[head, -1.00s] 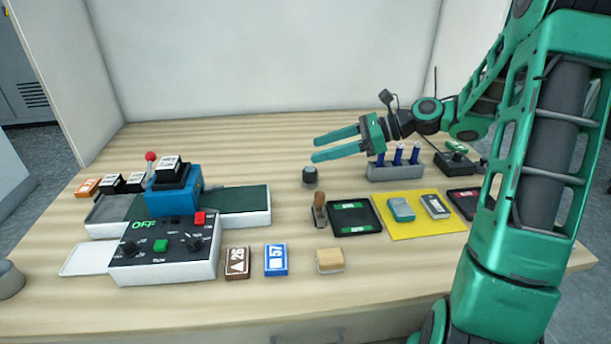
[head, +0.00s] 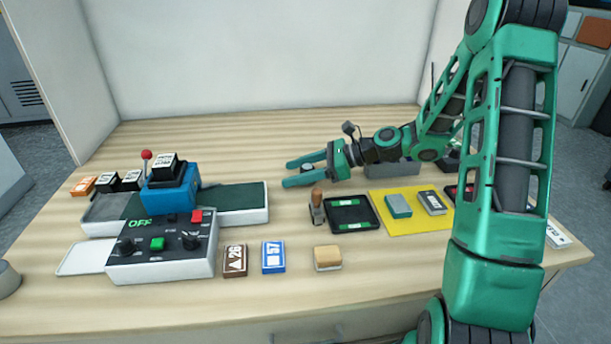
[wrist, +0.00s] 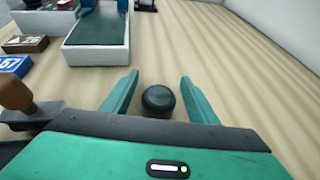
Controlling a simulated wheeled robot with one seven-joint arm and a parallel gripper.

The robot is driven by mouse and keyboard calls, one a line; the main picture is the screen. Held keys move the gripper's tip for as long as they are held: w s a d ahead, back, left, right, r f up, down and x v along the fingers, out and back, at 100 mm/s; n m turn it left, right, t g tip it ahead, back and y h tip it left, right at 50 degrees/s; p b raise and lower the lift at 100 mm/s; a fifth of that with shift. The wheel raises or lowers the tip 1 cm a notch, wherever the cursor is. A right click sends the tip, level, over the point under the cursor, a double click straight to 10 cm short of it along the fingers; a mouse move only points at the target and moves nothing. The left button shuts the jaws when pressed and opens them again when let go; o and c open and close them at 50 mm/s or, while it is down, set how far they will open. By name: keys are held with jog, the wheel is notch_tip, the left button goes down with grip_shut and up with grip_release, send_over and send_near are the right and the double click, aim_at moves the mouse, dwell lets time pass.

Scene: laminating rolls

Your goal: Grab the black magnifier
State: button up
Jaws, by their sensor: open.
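The black magnifier (wrist: 158,98) is a short, dark round cylinder standing on the wooden table. In the wrist view it sits between the two green fingers of my gripper (wrist: 158,79), with a gap on both sides. In the head view my gripper (head: 286,172) is open, low over the table and pointing left. There its fingers and palm mostly hide the magnifier.
A wooden-handled stamp (head: 317,205) and a black tray (head: 350,214) are just in front of my gripper. The laminating machine (head: 165,245) with a blue press (head: 171,190) stands left. The table behind my gripper is clear.

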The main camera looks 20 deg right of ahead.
jog(key=shift+w+a+f, duration=0.1)
jog(key=shift+w+a, duration=0.05)
jog(key=shift+a, duration=0.2)
jog(key=c, duration=1.1)
jog(key=shift+c, duration=0.2)
